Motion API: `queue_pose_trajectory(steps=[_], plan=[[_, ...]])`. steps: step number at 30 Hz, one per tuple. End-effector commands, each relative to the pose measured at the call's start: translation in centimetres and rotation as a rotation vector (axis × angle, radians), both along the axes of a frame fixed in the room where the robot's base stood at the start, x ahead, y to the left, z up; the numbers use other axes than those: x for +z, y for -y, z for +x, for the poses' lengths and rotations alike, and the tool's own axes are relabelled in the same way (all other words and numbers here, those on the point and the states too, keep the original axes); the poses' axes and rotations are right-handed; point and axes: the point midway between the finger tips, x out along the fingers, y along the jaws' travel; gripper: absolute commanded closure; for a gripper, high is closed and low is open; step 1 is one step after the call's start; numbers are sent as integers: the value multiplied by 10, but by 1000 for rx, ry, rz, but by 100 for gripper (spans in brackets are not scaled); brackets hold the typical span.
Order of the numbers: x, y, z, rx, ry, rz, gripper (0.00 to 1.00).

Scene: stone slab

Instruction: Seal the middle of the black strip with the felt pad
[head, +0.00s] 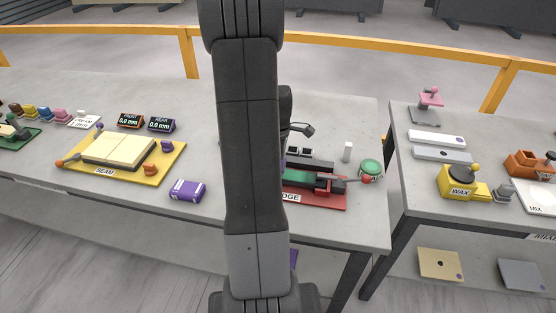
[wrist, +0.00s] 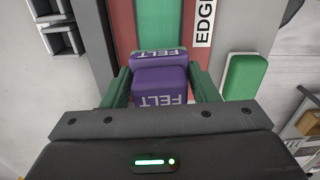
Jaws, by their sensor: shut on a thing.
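My gripper (wrist: 160,88) is shut on the purple felt pad (wrist: 160,80), whose FELT lettering is upside down in the wrist view. Its green fingers stand on either side of the pad. The pad is over the red EDGE station (wrist: 121,28), in line with its green bed (wrist: 160,22); contact below is hidden. A long black bar (wrist: 94,40) runs along the station's back side, left in the wrist view. I cannot tell whether it is the black strip. In the head view my arm hides the gripper and part of the EDGE station (head: 318,197).
A green block (wrist: 245,76) lies beside the EDGE label. Small black boxes (wrist: 62,38) stand behind the bar. A gap separates the right table.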

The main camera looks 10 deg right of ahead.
Motion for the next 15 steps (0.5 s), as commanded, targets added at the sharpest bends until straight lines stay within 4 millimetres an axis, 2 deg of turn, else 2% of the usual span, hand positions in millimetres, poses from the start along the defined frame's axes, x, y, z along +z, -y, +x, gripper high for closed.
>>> queue_pose_trajectory(steps=[15], plan=[[-11,0,0,0,0,0,67]])
